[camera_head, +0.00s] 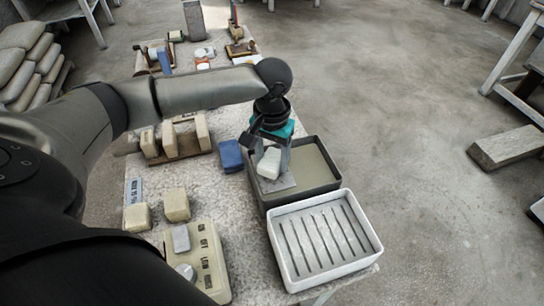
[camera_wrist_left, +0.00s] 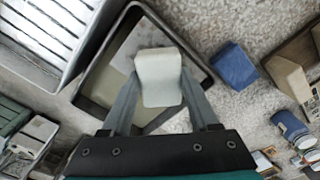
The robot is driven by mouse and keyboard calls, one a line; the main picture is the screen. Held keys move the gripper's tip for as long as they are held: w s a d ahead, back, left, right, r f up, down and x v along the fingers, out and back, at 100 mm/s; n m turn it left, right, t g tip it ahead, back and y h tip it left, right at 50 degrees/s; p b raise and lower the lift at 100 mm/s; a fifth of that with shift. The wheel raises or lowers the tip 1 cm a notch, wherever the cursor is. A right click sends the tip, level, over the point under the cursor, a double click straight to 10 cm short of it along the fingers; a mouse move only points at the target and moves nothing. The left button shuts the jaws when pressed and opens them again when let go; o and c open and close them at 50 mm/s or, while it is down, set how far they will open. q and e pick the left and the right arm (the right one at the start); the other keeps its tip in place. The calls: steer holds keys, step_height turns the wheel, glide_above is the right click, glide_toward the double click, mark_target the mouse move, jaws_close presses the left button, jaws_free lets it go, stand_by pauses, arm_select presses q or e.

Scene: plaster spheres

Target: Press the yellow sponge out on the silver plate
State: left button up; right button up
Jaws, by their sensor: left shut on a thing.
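My left gripper (camera_head: 271,168) is shut on a pale, off-white sponge-like block (camera_head: 269,162), which looks more white than yellow. The block also shows between the two fingers in the left wrist view (camera_wrist_left: 158,80). It is over a dark-rimmed tray (camera_head: 331,186) with a dull olive inside. A flat grey plate (camera_head: 283,187) lies in the tray's near left part, below the block. I cannot tell whether the block touches the plate. Two cream-yellow blocks, one (camera_head: 137,217) and another (camera_head: 176,204), stand on the table at the left. My right gripper is out of view.
A white slotted tray (camera_head: 275,241) stands in front of the dark tray. A blue block (camera_head: 231,155) lies left of it. A control box (camera_head: 208,262) with a knob is at the near left. A wooden rack (camera_head: 151,146) stands farther left.

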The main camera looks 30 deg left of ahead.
mark_target(272, 159)
arm_select(q)
steer(key=shift+f, duration=1.15)
stand_by(1.1)
steer(key=shift+s+f+p, duration=0.1)
steer(key=shift+p, duration=0.55)
stand_by(2.2)
step_height(272, 159, up, 7)
steer(key=p, duration=1)
stand_by(0.3)
stand_by(0.4)
